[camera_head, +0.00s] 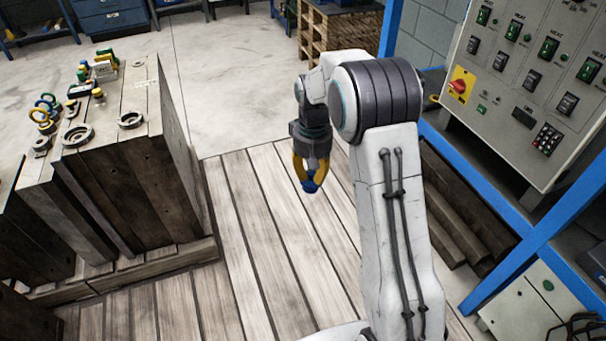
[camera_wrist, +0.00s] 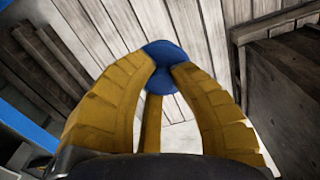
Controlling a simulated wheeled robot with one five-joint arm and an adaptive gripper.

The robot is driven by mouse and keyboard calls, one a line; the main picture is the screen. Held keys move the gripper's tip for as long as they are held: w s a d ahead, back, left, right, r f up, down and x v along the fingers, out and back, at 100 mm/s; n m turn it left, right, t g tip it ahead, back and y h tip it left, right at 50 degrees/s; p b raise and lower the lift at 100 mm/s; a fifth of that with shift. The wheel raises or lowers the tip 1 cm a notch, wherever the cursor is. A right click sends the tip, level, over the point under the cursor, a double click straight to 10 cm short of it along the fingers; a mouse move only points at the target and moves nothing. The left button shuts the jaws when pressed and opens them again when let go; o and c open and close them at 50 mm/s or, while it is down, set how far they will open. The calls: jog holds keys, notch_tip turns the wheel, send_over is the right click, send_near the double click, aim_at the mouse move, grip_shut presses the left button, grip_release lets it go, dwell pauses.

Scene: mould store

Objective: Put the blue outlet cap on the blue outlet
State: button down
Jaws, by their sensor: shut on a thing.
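My gripper (camera_head: 308,179) has yellow fingers and hangs pointing down over the plank floor. It is shut on a blue cap (camera_head: 310,187), which sticks out below the fingertips. In the wrist view the blue cap (camera_wrist: 165,52) sits between the tips of the yellow fingers, and its lower part is partly covered by them. A wooden block (camera_head: 140,185) stands to the left, well apart from my gripper. Small coloured fittings in blue, green and yellow are on its top, too small to tell which is the blue outlet.
Grey rings (camera_head: 131,120) lie on the block's top. A control panel (camera_head: 535,85) on a blue frame (camera_head: 540,235) stands at the right. A wooden pallet stack (camera_head: 335,30) is behind. The plank floor (camera_head: 255,220) between block and arm is clear.

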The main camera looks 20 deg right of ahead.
jog(key=s+d+r+m+p, duration=0.25)
jog(key=s+d, duration=0.25)
jog(key=d, duration=0.5)
jog(key=s+d+r+m+p, duration=0.1)
jog(key=s+d+m, duration=0.4)
jog(key=d, duration=0.6)
jog(key=s+d+r+m+p, duration=0.2)
jog(key=s+d, duration=0.4)
jog(key=d, duration=0.4)
jog(key=s+d+r+m+p, duration=0.15)
jog(key=s+d, duration=0.25)
jog(key=s, duration=0.4)
jog(key=s+d+m+p, duration=0.1)
jog(key=s+d+m, duration=0.25)
jog(key=s, duration=0.45)
jog(key=s+a+f+m+p, duration=0.1)
jog(key=s+m, duration=1.5)
jog(key=m, duration=0.8)
jog(key=shift+m+y+p, duration=0.3)
jog(key=shift+m+y, duration=0.05)
jog(key=shift+y, duration=0.05)
jog(key=shift+s, duration=0.1)
